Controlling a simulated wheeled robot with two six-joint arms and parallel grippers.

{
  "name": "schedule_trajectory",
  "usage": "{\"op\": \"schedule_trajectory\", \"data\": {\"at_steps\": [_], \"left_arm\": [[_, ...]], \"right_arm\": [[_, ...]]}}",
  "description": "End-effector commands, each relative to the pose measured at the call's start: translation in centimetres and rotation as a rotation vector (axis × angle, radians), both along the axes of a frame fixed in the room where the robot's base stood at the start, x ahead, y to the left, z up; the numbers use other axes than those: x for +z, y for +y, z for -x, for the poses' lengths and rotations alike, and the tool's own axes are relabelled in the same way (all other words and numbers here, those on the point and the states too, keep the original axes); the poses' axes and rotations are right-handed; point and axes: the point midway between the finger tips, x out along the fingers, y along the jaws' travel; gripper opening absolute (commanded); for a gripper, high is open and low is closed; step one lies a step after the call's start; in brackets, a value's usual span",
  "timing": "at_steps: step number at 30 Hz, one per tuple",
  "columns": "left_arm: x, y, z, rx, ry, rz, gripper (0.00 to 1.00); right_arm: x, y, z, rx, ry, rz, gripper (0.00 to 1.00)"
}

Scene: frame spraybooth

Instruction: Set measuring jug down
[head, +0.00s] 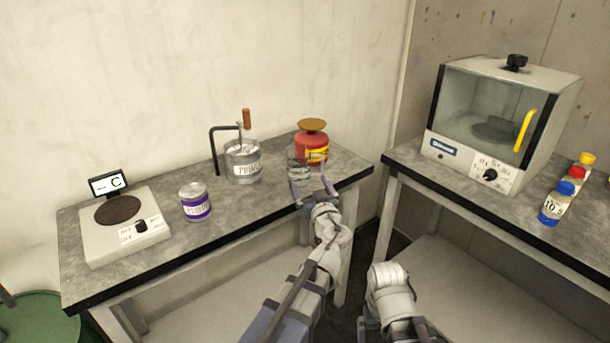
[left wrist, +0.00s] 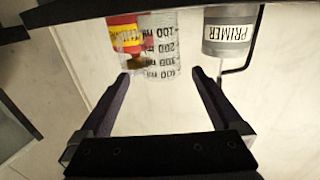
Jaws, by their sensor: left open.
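The clear measuring jug (head: 297,170) stands upright on the grey bench top, near its right end, in front of a red can. In the left wrist view, which is upside down, the jug (left wrist: 162,48) shows black graduation marks and overlaps part of the red can. My left gripper (head: 309,181) is open and empty at the bench's front edge. Its two dark fingers (left wrist: 160,73) are spread, with the jug ahead between them. A right arm link of mine shows at the lower middle of the head view; its gripper is out of frame.
A primer pot (head: 243,165) with a bent black rod stands left of the jug. The red can (head: 311,146) is close behind it. A glass-fronted chamber (head: 500,110) and several bottles occupy the right bench.

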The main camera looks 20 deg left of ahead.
Motion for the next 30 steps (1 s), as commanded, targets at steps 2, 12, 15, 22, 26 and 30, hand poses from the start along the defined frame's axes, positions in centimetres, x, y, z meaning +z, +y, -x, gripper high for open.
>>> {"op": "schedule_trajectory", "data": {"at_steps": [2, 12, 15, 22, 26, 30], "left_arm": [[0.0, -0.5, 1.2, -0.001, 0.000, 0.000, 1.00], [0.0, -1.3, 2.3, 0.001, 0.000, 0.000, 1.00], [0.0, -1.3, 2.3, 0.001, 0.000, 0.000, 1.00], [0.0, -1.0, 1.8, 0.002, 0.000, 0.000, 1.00], [0.0, -0.3, 0.2, 0.002, 0.000, 0.000, 1.00], [0.0, 1.0, -2.1, 0.004, 0.000, 0.000, 1.00]], "right_arm": [[0.0, 0.0, 0.0, 0.000, 0.000, 0.000, 1.00], [0.0, 0.0, 0.0, 0.000, 0.000, 0.000, 1.00], [0.0, 0.0, 0.0, 0.000, 0.000, 0.000, 1.00], [0.0, 0.0, 0.0, 0.000, 0.000, 0.000, 1.00], [0.0, 0.0, 0.0, 0.000, 0.000, 0.000, 1.00], [0.0, 0.0, 0.0, 0.000, 0.000, 0.000, 1.00]]}}
